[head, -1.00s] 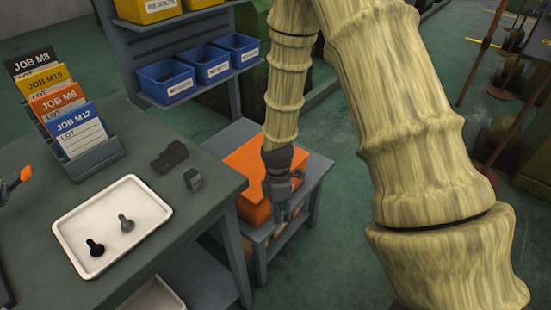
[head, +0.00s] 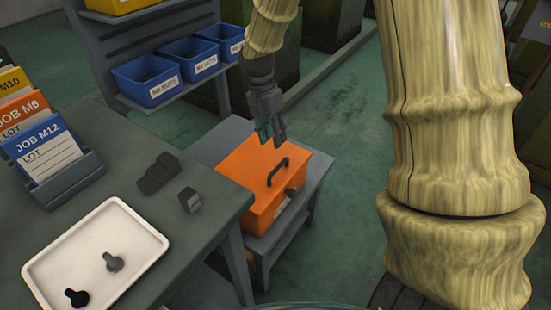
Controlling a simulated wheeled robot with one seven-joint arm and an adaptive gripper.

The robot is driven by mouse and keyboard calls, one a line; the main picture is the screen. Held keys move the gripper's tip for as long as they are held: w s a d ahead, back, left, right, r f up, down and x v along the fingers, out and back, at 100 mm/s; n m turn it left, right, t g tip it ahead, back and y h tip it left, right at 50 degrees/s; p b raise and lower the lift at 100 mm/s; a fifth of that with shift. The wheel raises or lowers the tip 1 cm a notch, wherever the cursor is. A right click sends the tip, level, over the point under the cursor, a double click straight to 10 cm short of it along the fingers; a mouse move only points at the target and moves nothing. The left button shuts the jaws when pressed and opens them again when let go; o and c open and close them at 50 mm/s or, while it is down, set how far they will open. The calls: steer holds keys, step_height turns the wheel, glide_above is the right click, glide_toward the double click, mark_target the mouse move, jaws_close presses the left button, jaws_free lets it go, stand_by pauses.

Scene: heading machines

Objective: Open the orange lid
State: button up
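The orange lid (head: 250,168) tops an orange box (head: 268,218) on a low grey stand beside the workbench. The lid looks shut. A black bar handle (head: 278,171) stands on the lid, and a dark knob or latch (head: 291,191) sits on the box's right front side. My gripper (head: 274,140) hangs pointing down above the lid's back part, behind and a little left of the handle, apart from it. Its fingers are close together in this view, and I cannot tell whether they are open. I see nothing held between them.
The workbench (head: 215,180) on the left carries a white tray (head: 150,240) with two bolts, small dark blocks (head: 158,173) and a job-card holder (head: 70,180). Blue bins (head: 147,80) stand on a rack behind. Green floor (head: 340,115) is free right of the stand.

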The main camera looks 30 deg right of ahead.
mark_target(280, 164)
steer(key=f, duration=0.3)
steer(key=s+f, duration=0.1)
steer(key=f, duration=0.2)
steer(key=s+d+f, duration=0.1)
steer(key=f, duration=0.2)
steer(key=shift+b, duration=0.4)
jaws_close()
